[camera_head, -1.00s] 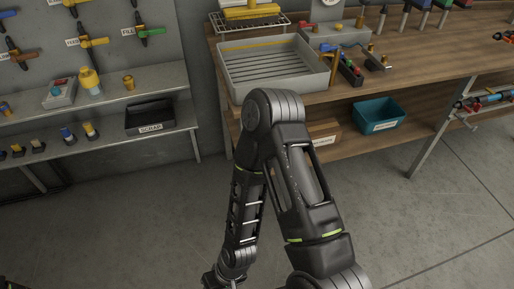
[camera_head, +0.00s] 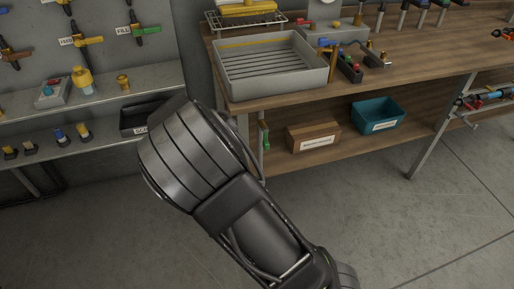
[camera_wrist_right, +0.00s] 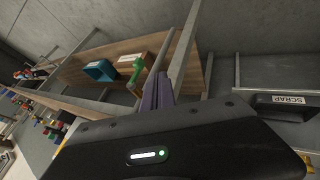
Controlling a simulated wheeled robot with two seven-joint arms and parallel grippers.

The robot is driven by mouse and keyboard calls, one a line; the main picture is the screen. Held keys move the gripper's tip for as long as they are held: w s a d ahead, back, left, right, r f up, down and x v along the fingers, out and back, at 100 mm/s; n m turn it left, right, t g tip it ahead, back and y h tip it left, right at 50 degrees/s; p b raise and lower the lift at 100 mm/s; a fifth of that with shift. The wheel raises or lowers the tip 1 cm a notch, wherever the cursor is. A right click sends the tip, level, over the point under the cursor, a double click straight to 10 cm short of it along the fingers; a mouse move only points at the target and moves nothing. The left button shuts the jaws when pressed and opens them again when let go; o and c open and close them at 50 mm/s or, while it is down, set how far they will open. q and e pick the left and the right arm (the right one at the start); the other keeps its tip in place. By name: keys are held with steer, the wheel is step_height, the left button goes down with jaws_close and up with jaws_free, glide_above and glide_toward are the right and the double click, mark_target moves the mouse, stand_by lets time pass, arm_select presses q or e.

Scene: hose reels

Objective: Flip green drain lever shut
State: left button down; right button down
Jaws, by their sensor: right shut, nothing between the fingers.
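The green lever (camera_head: 266,138) hangs below the grey tray (camera_head: 272,90), beside a thin upright pipe or post at the bench's left end. It appears roughly upright in the head view. In the right wrist view the green lever (camera_wrist_right: 136,69) lies just left of the fingertips, and I cannot tell if they touch it. My right gripper (camera_wrist_right: 158,90) is shut and empty, with its fingers pointing toward the lever area. In the head view my right arm hides this gripper. My left gripper is in neither view now.
A wooden box (camera_head: 313,136) and a teal bin (camera_head: 376,115) stand on the lower bench shelf, right of the lever. A black scrap bin (camera_wrist_right: 284,104) sits on the metal shelf on the other side. Floor is clear at the lower right.

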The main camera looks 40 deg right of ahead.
mark_target(266, 139)
steer(key=shift+d, duration=0.1)
steer(key=d+f, duration=0.8)
steer(key=d, duration=0.1)
steer(key=shift+w+d, duration=0.2)
steer(key=shift+w, duration=0.15)
stand_by(0.5)
